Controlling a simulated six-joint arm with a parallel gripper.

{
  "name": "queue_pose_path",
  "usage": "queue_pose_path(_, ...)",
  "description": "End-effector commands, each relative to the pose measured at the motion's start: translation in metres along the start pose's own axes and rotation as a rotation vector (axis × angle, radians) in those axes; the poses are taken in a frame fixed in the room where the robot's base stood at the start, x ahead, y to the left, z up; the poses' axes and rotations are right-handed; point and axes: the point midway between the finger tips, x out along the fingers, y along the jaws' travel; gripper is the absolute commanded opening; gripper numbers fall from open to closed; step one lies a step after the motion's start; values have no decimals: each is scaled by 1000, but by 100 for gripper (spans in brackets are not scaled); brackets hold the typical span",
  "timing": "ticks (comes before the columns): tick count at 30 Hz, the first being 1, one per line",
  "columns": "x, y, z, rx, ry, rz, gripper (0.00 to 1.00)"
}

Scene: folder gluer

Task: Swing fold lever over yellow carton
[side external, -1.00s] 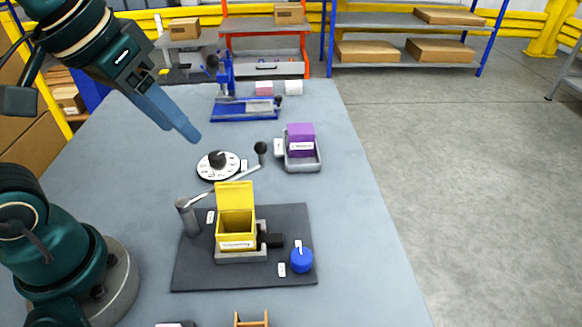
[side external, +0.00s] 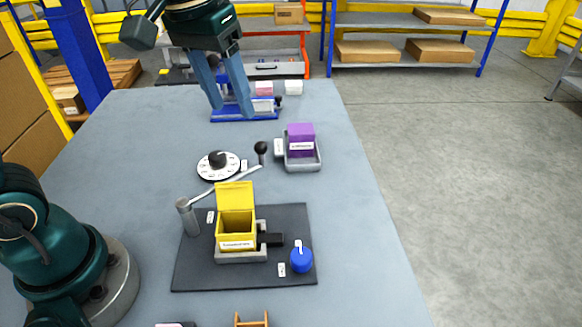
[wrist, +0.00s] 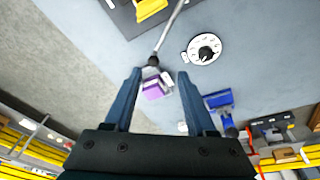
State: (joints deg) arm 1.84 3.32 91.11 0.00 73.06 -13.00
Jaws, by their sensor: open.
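The yellow carton (side external: 236,232) sits upright in a grey holder on a dark plate, its lid (side external: 235,196) standing open. The fold lever (side external: 225,186) runs from a grey post at the carton's left, behind the carton, up to a black knob (side external: 261,148). It is swung away from the carton. My gripper (side external: 232,112) is open and empty, raised beyond the knob. In the wrist view the knob (wrist: 153,61) appears between the fingertips (wrist: 159,73), apart from them. The carton (wrist: 148,9) is cut off at that view's top edge.
A white dial (side external: 205,172) with a black knob lies left of the lever. A purple carton (side external: 301,133) in a grey tray stands right of the lever knob. A blue knob (side external: 302,260) is on the plate. A blue fixture (side external: 232,116) stands behind my fingers.

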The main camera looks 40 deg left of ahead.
Motion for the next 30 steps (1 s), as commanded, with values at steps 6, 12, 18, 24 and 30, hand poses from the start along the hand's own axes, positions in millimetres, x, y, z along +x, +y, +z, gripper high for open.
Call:
queue_pose_path(6, 18, 5, -14, -8, -54, -12, 56)
queue_pose_path(12, 36, 9, -24, -11, -103, -23, 56)
queue_pose_path(18, 59, 12, -30, -8, -151, -34, 56)
queue_pose_path(24, 76, 13, -28, -3, -197, -45, 56)
queue_pose_path(30, 84, 13, -25, -2, -215, -50, 56)
